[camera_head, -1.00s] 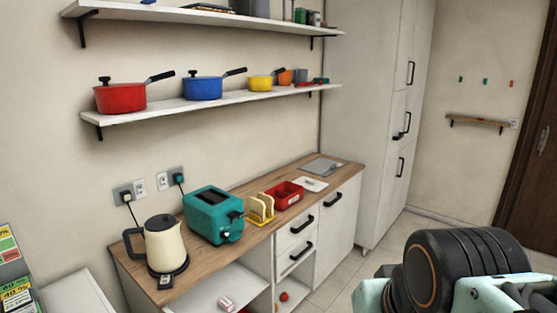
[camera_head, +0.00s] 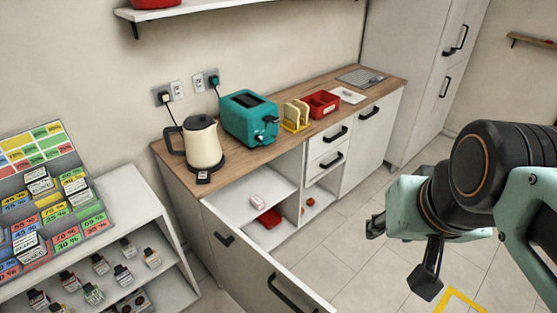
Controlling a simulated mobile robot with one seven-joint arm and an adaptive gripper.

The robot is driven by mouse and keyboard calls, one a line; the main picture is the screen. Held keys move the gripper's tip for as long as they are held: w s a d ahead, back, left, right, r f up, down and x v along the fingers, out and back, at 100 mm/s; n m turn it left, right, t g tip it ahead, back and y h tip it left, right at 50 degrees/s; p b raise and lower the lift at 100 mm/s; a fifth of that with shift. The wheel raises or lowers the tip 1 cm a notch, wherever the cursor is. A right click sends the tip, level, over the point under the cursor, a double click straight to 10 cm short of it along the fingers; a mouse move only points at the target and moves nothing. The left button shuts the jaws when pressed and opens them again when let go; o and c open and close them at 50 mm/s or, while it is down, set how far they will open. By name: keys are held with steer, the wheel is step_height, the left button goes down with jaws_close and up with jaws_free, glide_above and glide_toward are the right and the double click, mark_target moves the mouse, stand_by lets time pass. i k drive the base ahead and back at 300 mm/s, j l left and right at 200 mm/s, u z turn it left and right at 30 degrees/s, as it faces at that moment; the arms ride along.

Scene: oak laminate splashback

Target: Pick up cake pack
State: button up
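A small pink-and-white pack (camera_head: 257,201), which may be the cake pack, lies on the upper shelf of the open compartment under the counter. It is too small to read. My gripper (camera_head: 401,254) is at the right, above the tiled floor, well apart from the pack. Its two dark fingers are spread apart, with nothing seen between them.
A white panel (camera_head: 255,268) with black handles stands in front of the compartment's lower left. A red item (camera_head: 269,217) lies on the lower shelf. The counter holds a kettle (camera_head: 203,147), toaster (camera_head: 249,117) and red tray (camera_head: 321,103).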

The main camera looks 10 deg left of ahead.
mark_target(256, 201)
steer(key=u, duration=0.75)
steer(key=i+j+z, duration=0.1)
steer(key=j+z, duration=0.25)
steer(key=j, duration=0.55)
steer(key=j+z, duration=0.35)
steer(key=j, duration=0.55)
steer(key=j+z, duration=0.35)
steer(key=j, duration=0.55)
steer(key=k+l, duration=0.25)
steer(key=u, duration=0.05)
